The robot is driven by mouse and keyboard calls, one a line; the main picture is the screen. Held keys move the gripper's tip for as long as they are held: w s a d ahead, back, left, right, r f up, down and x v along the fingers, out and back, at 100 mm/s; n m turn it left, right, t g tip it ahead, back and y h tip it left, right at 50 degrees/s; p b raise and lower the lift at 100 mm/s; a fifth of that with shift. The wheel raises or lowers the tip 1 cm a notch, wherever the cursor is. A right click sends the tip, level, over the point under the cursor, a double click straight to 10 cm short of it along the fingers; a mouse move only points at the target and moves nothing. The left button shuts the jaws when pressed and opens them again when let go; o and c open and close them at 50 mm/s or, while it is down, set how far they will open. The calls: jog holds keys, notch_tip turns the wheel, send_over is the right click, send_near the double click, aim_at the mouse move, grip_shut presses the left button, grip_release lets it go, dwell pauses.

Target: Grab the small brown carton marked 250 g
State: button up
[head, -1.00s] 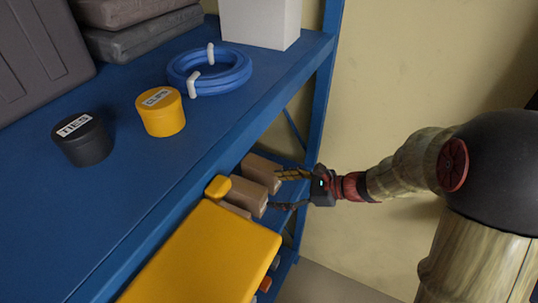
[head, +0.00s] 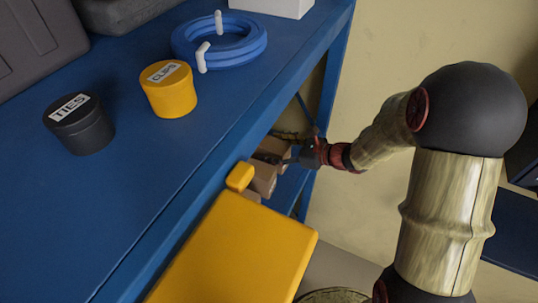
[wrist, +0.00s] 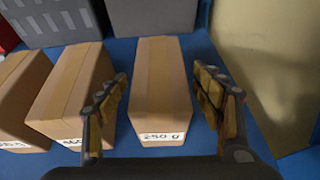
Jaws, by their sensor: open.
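The small brown carton marked 250 g (wrist: 160,88) stands on the blue shelf in the middle of the wrist view, its white label low on the near face. My gripper (wrist: 162,76) is open, with one finger on each side of this carton. The left finger is in the gap between it and the neighbouring carton. A gap shows between the carton and each finger. In the head view my gripper (head: 282,149) reaches into the lower shelf, with brown cartons partly hidden by the upper shelf and the yellow box.
Two more brown cartons, the nearer (wrist: 72,95) and the farther (wrist: 20,98), stand to the left. A grey bin (wrist: 152,16) is behind, a beige panel (wrist: 265,70) to the right.

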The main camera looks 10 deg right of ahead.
jog(key=shift+x, duration=1.1)
jog(key=c, duration=0.3)
jog(key=c, duration=1.1)
jog(key=shift+c, duration=0.2)
